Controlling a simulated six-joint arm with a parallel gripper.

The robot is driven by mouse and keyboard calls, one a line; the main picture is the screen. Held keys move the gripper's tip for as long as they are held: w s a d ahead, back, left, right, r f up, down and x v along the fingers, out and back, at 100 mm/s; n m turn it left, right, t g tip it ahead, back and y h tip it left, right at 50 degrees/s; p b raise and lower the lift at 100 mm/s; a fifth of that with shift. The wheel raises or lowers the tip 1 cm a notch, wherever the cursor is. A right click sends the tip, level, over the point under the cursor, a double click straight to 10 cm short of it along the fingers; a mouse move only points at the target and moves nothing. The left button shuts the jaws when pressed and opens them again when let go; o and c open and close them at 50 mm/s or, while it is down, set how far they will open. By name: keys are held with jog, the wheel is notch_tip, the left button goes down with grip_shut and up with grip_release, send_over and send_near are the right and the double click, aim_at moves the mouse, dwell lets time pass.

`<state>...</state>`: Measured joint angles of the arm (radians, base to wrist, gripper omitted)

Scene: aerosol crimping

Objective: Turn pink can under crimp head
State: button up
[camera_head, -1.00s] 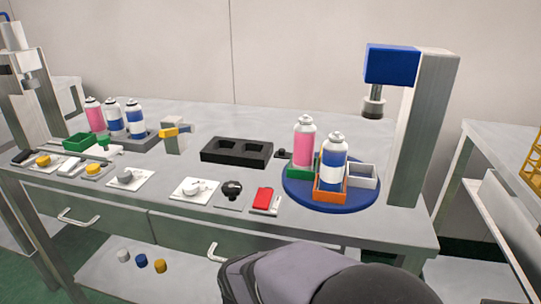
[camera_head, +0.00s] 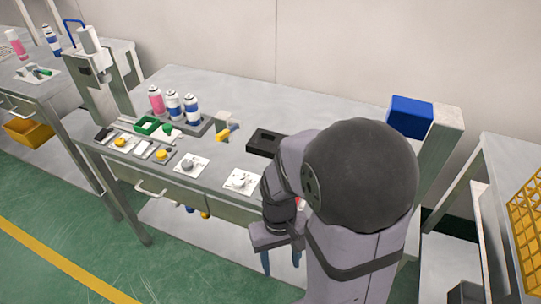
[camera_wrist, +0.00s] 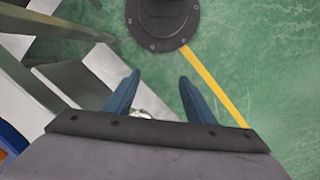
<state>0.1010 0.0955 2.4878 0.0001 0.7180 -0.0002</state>
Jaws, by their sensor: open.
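My gripper (camera_head: 281,260) hangs in front of the bench's front edge in the head view. In the wrist view its two blue fingers (camera_wrist: 159,80) are apart, with no can between them. The blue top block of the crimp press (camera_head: 409,117) shows at the right end of the bench. My arm hides the crimp head below it, the blue turntable and the pink can on that turntable. Another pink can (camera_head: 157,100) stands upright in the rack at the left, beside blue-and-white cans (camera_head: 174,106).
A black block with recesses (camera_head: 264,142) lies left of my arm. White dial plates (camera_head: 240,181) and small coloured parts line the front edge. A yellow crate (camera_head: 526,215) stands at right. Green floor is open in front.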

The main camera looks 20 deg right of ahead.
jog(key=w+d+r+p, duration=0.1)
jog(key=w+r+p, duration=0.2)
jog(key=r+p, duration=0.75)
jog(key=w+d+r+m+p, duration=0.1)
jog(key=w+r+m, duration=0.1)
jog(key=w+m, duration=0.2)
jog(key=w+d+r+m+t+p, duration=0.1)
jog(key=w+r+m+p, duration=0.1)
jog(key=m, duration=0.4)
jog(key=w+d+r+m+p, duration=0.1)
jog(key=w+r+m, duration=0.2)
jog(key=w+m, duration=0.2)
jog(key=shift+w+d+r+m+t+p, duration=0.15)
jog(key=shift+w+m+t+p, duration=0.2)
jog(key=shift+w, duration=0.7)
jog(key=shift+w+r+m, duration=0.15)
jog(key=shift+w+m, duration=0.15)
jog(key=shift+m, duration=0.65)
jog(key=shift+w+r+m, duration=0.1)
jog(key=shift+m, duration=1)
jog(key=m, duration=0.8)
